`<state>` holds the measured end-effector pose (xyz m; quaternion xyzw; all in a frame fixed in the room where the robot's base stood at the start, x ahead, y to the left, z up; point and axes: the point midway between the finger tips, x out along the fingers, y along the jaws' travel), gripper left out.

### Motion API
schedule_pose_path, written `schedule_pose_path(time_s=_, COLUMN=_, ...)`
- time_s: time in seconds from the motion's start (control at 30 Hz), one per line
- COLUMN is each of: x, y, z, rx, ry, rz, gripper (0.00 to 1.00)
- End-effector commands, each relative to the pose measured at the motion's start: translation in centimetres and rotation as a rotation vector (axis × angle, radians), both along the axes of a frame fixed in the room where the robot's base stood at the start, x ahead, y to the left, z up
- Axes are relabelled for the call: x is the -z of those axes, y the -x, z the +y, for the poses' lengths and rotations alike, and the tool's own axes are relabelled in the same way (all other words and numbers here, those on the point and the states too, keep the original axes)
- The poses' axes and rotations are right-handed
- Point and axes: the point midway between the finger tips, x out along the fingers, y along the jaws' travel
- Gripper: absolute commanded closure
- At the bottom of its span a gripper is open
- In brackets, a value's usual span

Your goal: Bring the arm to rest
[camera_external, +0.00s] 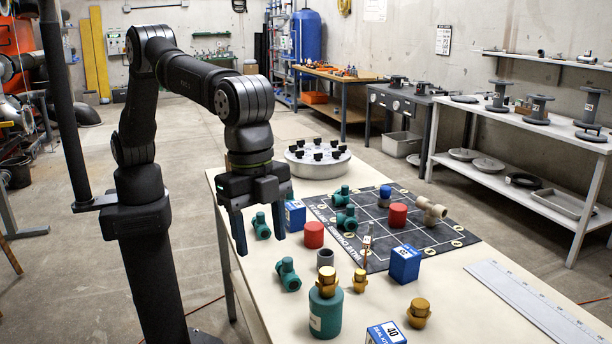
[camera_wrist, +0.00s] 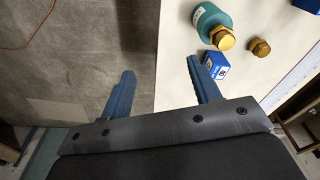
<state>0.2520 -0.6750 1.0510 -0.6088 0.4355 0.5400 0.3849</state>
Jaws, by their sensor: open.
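My gripper (camera_external: 261,236) hangs from my arm above the left edge of the pale workbench (camera_external: 252,262). Its two blue fingers are spread apart and nothing is between them. In the wrist view my gripper (camera_wrist: 163,88) shows the same wide gap, with one finger over the concrete floor and the other over the bench top. My arm stands on a dark column at the left, bent at the elbow, with the gripper pointing down.
Near my gripper stand teal fittings (camera_external: 288,274), a red cap (camera_external: 313,235), a blue box (camera_external: 294,215) and a teal bottle with brass top (camera_external: 325,312). A black gridded mat (camera_external: 372,250) carries more fittings. A round grey tray (camera_external: 317,166) stands behind. Floor left of the bench is clear.

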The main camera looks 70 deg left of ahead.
Motion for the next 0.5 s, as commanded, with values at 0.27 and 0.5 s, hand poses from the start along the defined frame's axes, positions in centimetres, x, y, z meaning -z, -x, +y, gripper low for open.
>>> schedule_pose_path(time_s=0.27, x=1.4, y=-0.7, z=3.6, rx=0.022, ry=-0.002, rz=0.001, gripper=0.43)
schedule_pose_path(time_s=0.5, x=2.7, y=-0.9, z=6.8, rx=0.044, ry=-0.002, rz=0.001, gripper=0.43)
